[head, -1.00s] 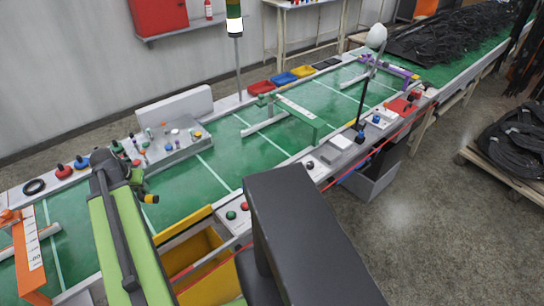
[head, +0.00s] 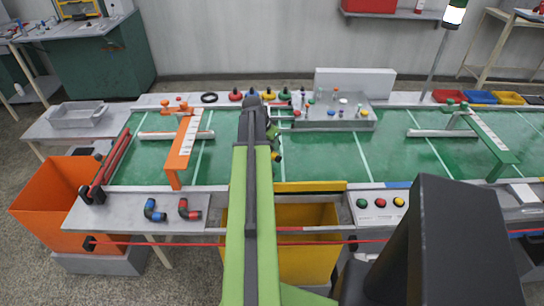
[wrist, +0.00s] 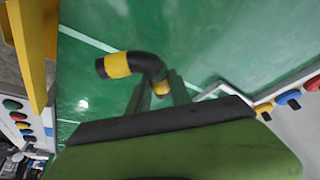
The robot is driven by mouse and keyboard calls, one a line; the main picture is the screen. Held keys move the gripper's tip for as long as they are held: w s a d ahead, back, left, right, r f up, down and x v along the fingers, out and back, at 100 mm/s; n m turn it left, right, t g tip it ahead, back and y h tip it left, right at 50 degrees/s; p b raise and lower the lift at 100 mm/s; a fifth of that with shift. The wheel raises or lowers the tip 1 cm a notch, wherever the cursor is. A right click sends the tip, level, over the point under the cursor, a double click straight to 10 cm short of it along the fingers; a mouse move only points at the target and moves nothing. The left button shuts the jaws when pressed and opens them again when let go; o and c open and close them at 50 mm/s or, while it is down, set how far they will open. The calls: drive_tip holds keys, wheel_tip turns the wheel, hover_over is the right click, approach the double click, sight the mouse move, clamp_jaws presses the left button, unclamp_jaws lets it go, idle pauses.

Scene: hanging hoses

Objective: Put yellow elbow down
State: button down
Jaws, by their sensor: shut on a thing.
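The yellow elbow (wrist: 118,65) is a bent black hose piece with yellow bands at its ends. In the wrist view my gripper (wrist: 160,92) is shut on one end of it, and the other end sticks out to the left. Green table surface shows behind it. In the head view my green arm reaches forward over the green table, and my gripper (head: 271,137) is mostly hidden behind the arm's end. A small yellow part of the elbow (head: 277,157) shows just right of the arm.
A blue-banded elbow (head: 153,210) and a red-banded elbow (head: 189,209) lie on a grey shelf (head: 125,214) at front left. An orange frame (head: 181,148) stands behind. A yellow bin (head: 311,250) and an orange bin (head: 50,205) are in front. A red hose (head: 180,244) crosses the front.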

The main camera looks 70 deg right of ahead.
drive_tip(key=shift+w+d+f+b, duration=0.2)
drive_tip(key=shift+w+f, duration=0.2)
drive_tip(key=shift+w, duration=0.2)
drive_tip(key=shift+w+d+f+b, duration=0.15)
drive_tip(key=shift+w+f, duration=0.2)
drive_tip(key=shift+w, duration=0.2)
wheel_tip(320, 180, down, 4)
drive_tip(key=b, duration=0.4)
drive_tip(key=shift+f, duration=0.15)
drive_tip(key=shift+r, duration=0.25)
drive_tip(key=shift+f, duration=0.2)
drive_tip(key=c, duration=1.2)
unclamp_jaws()
drive_tip(key=shift+o, duration=0.2)
drive_tip(key=shift+r, duration=0.1)
